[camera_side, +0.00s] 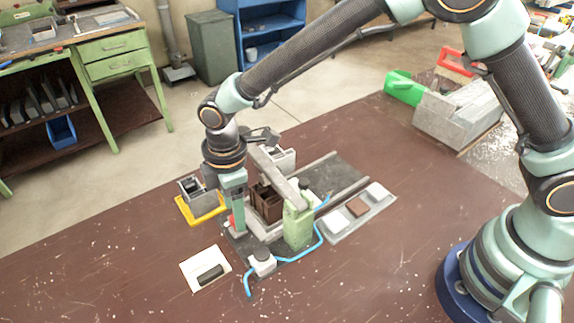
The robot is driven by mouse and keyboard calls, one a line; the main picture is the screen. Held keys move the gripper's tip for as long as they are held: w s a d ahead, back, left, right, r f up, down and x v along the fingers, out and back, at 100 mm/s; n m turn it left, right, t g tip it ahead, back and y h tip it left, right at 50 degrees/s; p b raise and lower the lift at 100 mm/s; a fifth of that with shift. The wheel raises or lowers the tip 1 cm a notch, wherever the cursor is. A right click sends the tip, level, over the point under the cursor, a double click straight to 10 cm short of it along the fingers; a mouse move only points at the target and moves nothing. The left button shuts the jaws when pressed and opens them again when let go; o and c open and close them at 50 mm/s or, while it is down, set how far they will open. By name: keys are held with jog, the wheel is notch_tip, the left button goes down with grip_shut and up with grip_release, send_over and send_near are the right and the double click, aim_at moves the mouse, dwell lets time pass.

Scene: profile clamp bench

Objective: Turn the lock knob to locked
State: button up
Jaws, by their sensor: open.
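The clamp fixture (335,172) stands in the middle of the brown bench, with grey rails, a green block (298,228) and a grey bar lying slantwise over a brown piece (267,203). A small pale block with a dark round top (262,256) sits at its front and looks like the lock knob; its setting is too small to read. My gripper (235,222) points down at the left side of the fixture, behind and left of that knob and apart from it. It is open; I see nothing held, and its far finger is largely hidden.
A blue hose (319,238) runs around the fixture's front. A white plate with a dark slot (206,268) lies front left, a yellow tray (200,208) behind it. A grey tray with pads (360,212) lies right. Green and red bins (404,87) stand far right. The front bench is clear.

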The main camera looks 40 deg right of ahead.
jog(key=shift+f, duration=0.7)
grip_shut()
